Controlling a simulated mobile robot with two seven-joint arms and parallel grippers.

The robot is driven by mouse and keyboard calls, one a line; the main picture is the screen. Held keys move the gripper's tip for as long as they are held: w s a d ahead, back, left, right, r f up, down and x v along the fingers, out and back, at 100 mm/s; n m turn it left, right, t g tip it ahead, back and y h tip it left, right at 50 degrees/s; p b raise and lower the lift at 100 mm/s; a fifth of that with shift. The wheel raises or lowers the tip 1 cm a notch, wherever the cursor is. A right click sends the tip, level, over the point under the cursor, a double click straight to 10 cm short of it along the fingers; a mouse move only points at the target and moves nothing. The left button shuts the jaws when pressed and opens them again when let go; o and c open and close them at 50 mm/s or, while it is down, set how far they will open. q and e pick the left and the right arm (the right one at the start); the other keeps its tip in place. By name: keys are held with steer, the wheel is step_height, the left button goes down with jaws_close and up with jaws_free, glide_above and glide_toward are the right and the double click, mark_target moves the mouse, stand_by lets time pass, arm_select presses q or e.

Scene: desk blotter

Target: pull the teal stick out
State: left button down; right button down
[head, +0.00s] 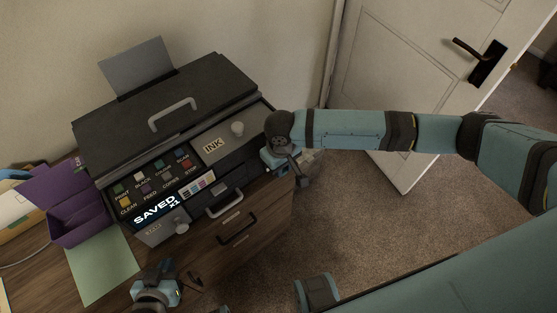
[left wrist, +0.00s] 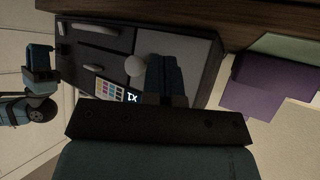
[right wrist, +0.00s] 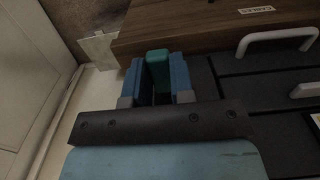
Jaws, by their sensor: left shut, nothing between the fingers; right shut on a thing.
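The teal stick (right wrist: 157,66) shows in the right wrist view between the blue fingers of my right gripper (right wrist: 156,80). The gripper is shut on it, and the stick's end shows just past the fingertips. In the head view my right gripper (head: 284,160) is at the printer's right side, and I cannot make out the stick there. Whether the stick is still partly inside the printer (head: 165,105) is hidden. My left gripper (head: 163,272) is shut and empty, low in front of the printer; its fingers (left wrist: 166,78) also show in the left wrist view.
The printer has a display reading SAVED x1 (head: 156,211), an INK cover with a round knob (head: 237,128) and several handles. It stands on a wooden desk (head: 110,285). Carpet (head: 350,215) is open at right.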

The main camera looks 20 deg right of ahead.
steer(key=shift+s+d+r+p, duration=0.1)
steer(key=shift+s+p, duration=0.25)
steer(key=shift+s+d+p, duration=0.25)
steer(key=shift+s+p, duration=0.35)
steer(key=shift+p, duration=0.05)
steer(key=shift+s+d+p, duration=0.2)
steer(key=shift+s+p, duration=0.4)
steer(key=shift+s, duration=0.05)
steer(key=shift+s+d+p, duration=0.25)
steer(key=shift+s+p, duration=0.35)
steer(key=shift+p, duration=0.05)
step_height(320, 180, up, 4)
steer(key=p, duration=0.5)
